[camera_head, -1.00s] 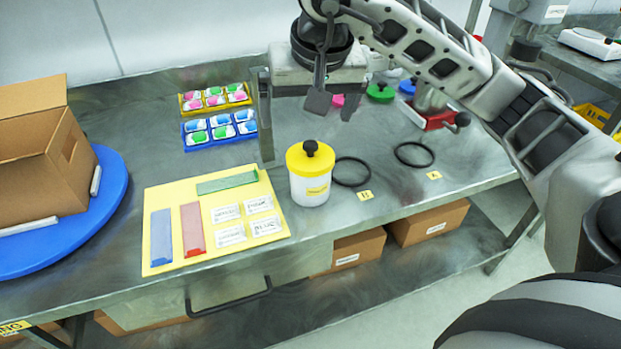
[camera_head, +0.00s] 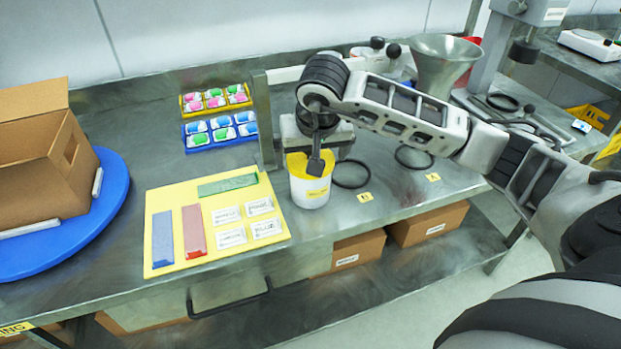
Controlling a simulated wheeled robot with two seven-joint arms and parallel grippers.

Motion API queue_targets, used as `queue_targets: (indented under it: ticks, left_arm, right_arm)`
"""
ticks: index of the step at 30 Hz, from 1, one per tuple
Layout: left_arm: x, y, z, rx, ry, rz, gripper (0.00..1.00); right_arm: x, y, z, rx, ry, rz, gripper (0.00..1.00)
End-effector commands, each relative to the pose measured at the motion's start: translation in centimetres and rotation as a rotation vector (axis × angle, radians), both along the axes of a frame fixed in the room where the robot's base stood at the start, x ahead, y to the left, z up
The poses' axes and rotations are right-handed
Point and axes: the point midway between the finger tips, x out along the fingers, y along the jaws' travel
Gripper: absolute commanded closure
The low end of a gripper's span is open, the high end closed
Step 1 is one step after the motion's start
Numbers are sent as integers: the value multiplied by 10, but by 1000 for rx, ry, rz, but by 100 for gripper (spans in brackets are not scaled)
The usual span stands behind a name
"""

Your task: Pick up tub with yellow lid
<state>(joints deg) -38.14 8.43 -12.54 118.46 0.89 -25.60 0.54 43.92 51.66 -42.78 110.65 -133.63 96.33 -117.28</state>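The tub with the yellow lid (camera_head: 310,193) stands upright on the steel bench, just right of the yellow mat. Its white body carries a yellow label. My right gripper (camera_head: 318,162) is over the tub, with one dark finger pad in front of the lid. The lid's dark knob is hidden behind that finger and the wrist. The other finger is hidden, so I cannot tell whether the gripper is open or touches the knob. My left gripper is not in view.
A black ring (camera_head: 351,185) lies right of the tub, with another ring (camera_head: 413,168) farther right. The yellow mat (camera_head: 160,196) holds colored bars and labeled cards. A steel post (camera_head: 264,120) stands behind the tub. A metal funnel (camera_head: 443,62) stands at the back right.

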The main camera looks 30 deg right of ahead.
Motion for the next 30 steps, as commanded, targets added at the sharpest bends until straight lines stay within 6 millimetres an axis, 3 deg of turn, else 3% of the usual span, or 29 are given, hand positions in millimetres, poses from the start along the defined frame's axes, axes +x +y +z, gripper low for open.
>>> queue_targets:
  ticks: [4, 12, 18, 30]
  left_arm:
    - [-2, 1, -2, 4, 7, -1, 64]
    - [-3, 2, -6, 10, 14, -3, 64]
    - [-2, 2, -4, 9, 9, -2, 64]
    - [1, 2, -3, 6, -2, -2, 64]
  right_arm:
    - [6, -2, -16, 1, 2, -1, 0]
    - [8, -3, -18, 1, -2, 1, 0]
    - [8, -3, -18, 1, -2, 1, 50]
    - [8, -3, -11, 0, -3, -1, 50]
